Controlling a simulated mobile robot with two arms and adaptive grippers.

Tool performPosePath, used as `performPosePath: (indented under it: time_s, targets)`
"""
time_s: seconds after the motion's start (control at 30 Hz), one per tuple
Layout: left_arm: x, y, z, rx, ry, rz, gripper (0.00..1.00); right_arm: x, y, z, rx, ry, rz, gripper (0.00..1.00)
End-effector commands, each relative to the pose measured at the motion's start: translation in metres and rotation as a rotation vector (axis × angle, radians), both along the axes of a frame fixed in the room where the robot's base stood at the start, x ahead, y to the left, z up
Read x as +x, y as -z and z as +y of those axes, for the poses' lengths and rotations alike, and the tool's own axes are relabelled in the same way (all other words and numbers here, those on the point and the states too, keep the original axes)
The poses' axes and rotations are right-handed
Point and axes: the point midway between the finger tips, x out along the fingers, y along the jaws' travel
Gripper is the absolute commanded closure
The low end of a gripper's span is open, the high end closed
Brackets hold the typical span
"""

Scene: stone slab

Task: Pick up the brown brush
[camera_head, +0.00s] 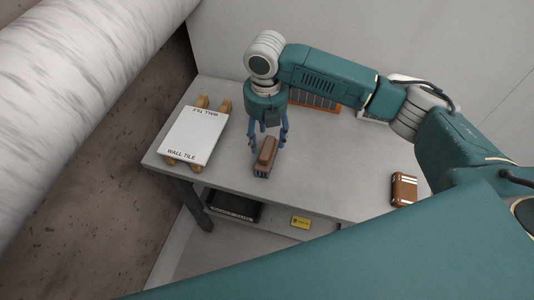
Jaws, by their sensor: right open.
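The brown brush (266,153) stands on the grey stone slab table (323,177), near the middle of its left half. It has a brown top over a darker lower part. My right gripper (268,139) points down over the brush, with its blue fingers apart, one on each side of the brush's far end. I cannot tell whether the fingers touch it. My left gripper is not in view.
A white box marked WALL TILE (194,136) lies on wooden strips at the left. A brown case with white stripes (404,189) is at the right. An orange-framed rack (315,101) stands behind. A black tray (233,206) and yellow box (300,222) are below.

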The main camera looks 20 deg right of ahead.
Motion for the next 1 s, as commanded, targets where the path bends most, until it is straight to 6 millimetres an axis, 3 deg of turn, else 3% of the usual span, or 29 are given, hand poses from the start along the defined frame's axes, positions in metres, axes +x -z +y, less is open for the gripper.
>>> performPosePath:
  time_s: [0.33,0.6,0.87,1.0]
  targets:
    - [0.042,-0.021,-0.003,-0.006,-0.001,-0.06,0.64,0.0,0.044,0.004,-0.002,0.0,0.001,0.45]
    - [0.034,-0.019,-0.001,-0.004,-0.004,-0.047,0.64,0.0,0.048,0.004,-0.001,-0.001,-0.001,0.45]
    - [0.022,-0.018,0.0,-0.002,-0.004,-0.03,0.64,0.0,0.048,0.004,-0.001,0.0,-0.001,0.95]
    - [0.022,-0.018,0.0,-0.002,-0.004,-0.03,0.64,0.001,0.047,0.004,-0.001,0.0,-0.001,0.96]
